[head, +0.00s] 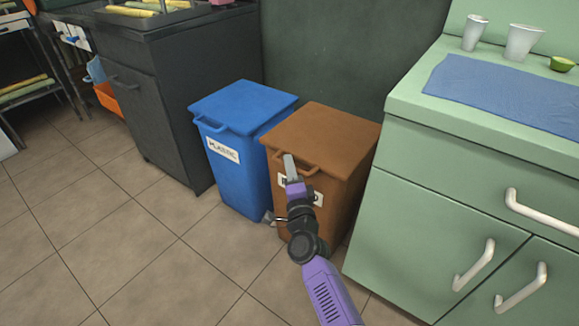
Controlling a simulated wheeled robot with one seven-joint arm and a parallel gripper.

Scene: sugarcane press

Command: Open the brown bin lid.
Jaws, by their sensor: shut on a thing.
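The brown bin (345,205) stands on the floor between the blue bin and the green cabinet. Its brown lid (325,132) lies flat and closed on top, with a handle (305,171) at the front edge. A white label on the bin's front is partly hidden behind my arm. My gripper (290,165) is at the front of the lid, shut on the lid handle. Its fingers overlap the handle's left part in this view, and the exact contact is hard to see.
A blue bin (240,105) labelled PLASTIC stands close on the left. A green cabinet (430,200) with white handles stands close on the right; its counter holds cups, a blue cloth and a lime half. A dark cabinet (165,110) is farther left. The tiled floor in front is clear.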

